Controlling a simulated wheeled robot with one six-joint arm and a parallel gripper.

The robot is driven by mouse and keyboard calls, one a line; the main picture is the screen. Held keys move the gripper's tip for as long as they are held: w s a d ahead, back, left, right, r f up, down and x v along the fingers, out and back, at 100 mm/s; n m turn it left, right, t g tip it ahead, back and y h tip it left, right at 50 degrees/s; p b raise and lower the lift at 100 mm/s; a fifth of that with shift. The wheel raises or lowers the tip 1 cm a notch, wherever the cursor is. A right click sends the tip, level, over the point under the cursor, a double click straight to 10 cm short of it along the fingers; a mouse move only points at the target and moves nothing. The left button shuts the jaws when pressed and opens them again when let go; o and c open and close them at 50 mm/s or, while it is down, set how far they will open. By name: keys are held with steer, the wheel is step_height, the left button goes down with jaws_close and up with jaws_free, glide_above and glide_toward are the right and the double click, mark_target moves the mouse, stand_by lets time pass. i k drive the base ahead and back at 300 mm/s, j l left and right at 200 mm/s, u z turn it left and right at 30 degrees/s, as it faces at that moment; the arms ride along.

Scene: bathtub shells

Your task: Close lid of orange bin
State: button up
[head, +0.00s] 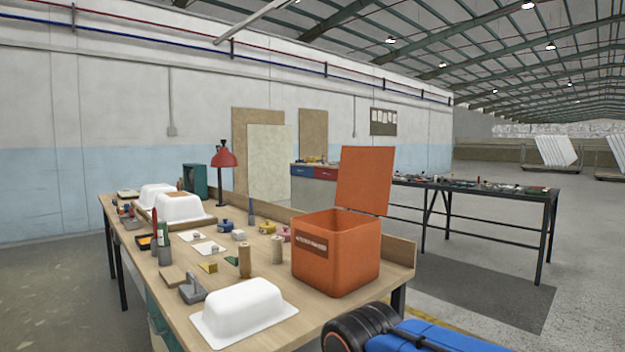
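The orange bin (335,265) stands near the right end of the wooden workbench, with a dark label on its front left face. Its orange lid (365,181) is open and stands up, leaning slightly back, at the bin's back edge. The bin's opening faces up, and its bottom inside is hidden. My gripper is not in view. A blue and black part, which looks like a piece of my own arm, shows at the bottom right, in front of the bench.
The workbench (258,330) carries white tub shells (243,308), wooden cylinders (245,260), a red lamp (224,159) and several small tools left of the bin. A raised wooden edge (401,247) runs behind the bin. A dark table (470,190) stands further back.

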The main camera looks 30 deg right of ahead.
mark_target(365, 177)
steer(key=l+u, duration=0.35)
steer(key=l, duration=0.3)
steer(key=l+u, duration=0.35)
steer(key=l, duration=0.3)
steer(key=k+l+u, duration=0.1)
steer(key=l+u, duration=0.25)
steer(key=l, duration=0.25)
steer(key=k+l, duration=0.1)
steer(key=l, duration=0.3)
steer(key=k+l, duration=0.1)
steer(key=l, duration=0.7)
steer(key=k+l+u, duration=0.1)
steer(key=l, duration=0.3)
steer(key=k+l, duration=0.15)
steer(key=l, duration=0.25)
steer(key=k+l, duration=0.15)
steer(key=l, duration=0.25)
steer(key=k+l, duration=0.1)
steer(key=l, duration=0.3)
steer(key=k+l+u, duration=0.1)
steer(key=l, duration=0.3)
